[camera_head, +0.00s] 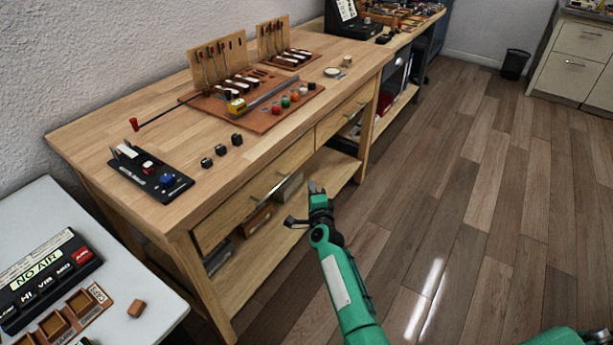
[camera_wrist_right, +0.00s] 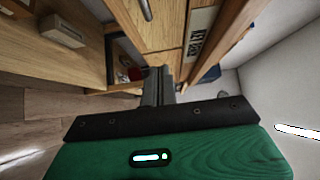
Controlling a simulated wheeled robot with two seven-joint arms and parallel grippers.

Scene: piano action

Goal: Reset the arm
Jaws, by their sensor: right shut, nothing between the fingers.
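My right arm, green with a dark gripper (camera_head: 316,190), reaches up from the bottom of the head view. The gripper is in front of the wooden workbench (camera_head: 105,160), over the floor side and apart from the bench top. Its fingers are together and empty. In the right wrist view the dark fingers (camera_wrist_right: 158,84) point toward the bench's drawers and lower shelf. My left gripper does not show in either view.
The bench top holds a piano action model (camera_head: 265,110), a black control panel (camera_head: 150,172) and small black cubes (camera_head: 221,149). A white table (camera_head: 130,275) with a labelled panel stands at lower left. Wooden floor (camera_head: 455,190) is clear at right; a black bin (camera_head: 514,64) stands at the back.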

